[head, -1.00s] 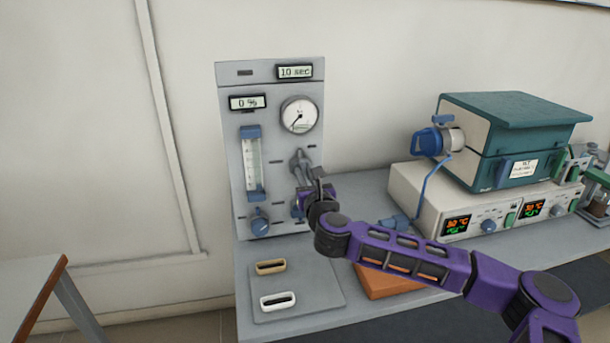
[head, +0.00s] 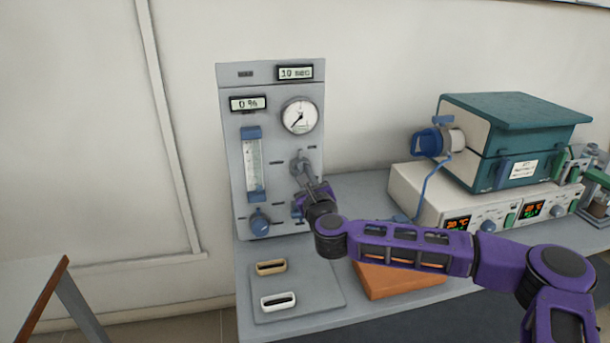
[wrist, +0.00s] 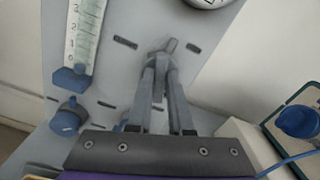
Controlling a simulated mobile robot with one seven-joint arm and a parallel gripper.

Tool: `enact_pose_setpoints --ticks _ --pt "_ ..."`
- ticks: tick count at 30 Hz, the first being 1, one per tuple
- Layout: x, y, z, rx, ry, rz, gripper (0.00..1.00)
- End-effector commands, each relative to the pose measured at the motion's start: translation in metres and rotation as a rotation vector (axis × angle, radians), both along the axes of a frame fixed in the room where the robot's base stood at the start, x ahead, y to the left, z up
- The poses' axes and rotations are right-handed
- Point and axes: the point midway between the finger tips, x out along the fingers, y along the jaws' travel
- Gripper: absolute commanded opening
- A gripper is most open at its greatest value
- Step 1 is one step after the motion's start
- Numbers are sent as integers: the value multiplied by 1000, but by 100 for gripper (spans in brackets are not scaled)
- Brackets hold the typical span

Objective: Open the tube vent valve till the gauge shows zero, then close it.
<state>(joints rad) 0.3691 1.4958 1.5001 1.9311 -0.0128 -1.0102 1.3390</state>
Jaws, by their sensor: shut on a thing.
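A grey upright panel carries a round white gauge (head: 299,115), whose dark needle points to the lower left. Below the gauge is a small grey valve handle (wrist: 171,46), which I take to be the vent valve. My gripper (head: 303,170) is shut on this handle in front of the panel. In the wrist view the two grey fingers of my gripper (wrist: 160,66) meet around it, and its tip sticks out above them. The fingers hide most of the handle, so its exact angle is hard to tell. The wrist view cuts off most of the gauge.
A flow tube (head: 253,166) and a blue knob (head: 260,222) are left of my gripper. Displays read 0 % (head: 248,103) and 10 sec (head: 295,72). A teal furnace (head: 520,135) stands right. A grey tray (head: 325,290) and an orange block (head: 385,287) lie in front.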

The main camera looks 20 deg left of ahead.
Motion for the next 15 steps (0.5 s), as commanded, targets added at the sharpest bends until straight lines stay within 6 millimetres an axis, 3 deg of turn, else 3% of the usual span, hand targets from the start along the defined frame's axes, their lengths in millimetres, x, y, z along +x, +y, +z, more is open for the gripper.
enact_pose_setpoints --ticks 15 --pt "-1 2 -2 -422 -262 -1 0"
